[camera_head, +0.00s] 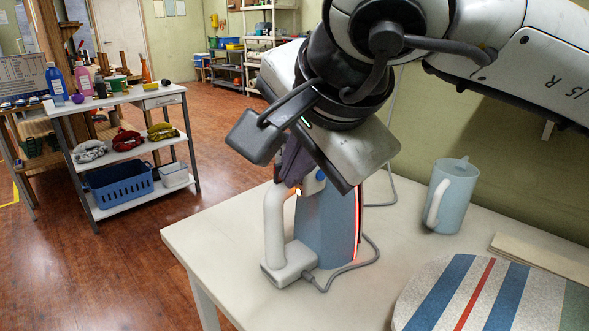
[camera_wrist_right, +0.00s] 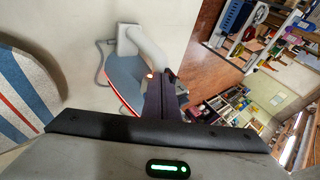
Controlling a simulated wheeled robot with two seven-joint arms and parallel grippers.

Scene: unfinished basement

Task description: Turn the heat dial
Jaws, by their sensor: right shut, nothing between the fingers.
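A blue-grey clothes iron (camera_head: 325,222) with a white handle (camera_head: 273,228) stands upright on the pale table. It also shows in the right wrist view (camera_wrist_right: 122,80), with a red-lit edge. A small orange light glows near its top, close to my fingertips. My right gripper (camera_head: 296,180) reaches down from above, its dark fingers shut with nothing between them, at the top of the iron. The fingers also show in the right wrist view (camera_wrist_right: 161,92). The heat dial is not clearly seen; the gripper may hide it. I cannot tell whether the fingers touch it. My left gripper is not in view.
A light-blue jug (camera_head: 455,200) stands right of the iron. A striped padded board (camera_head: 490,295) and a flat wooden board (camera_head: 540,262) lie at the right. The iron's grey cord (camera_head: 372,252) curls behind it. The table's front left is clear. A shelf cart (camera_head: 120,150) stands farther left.

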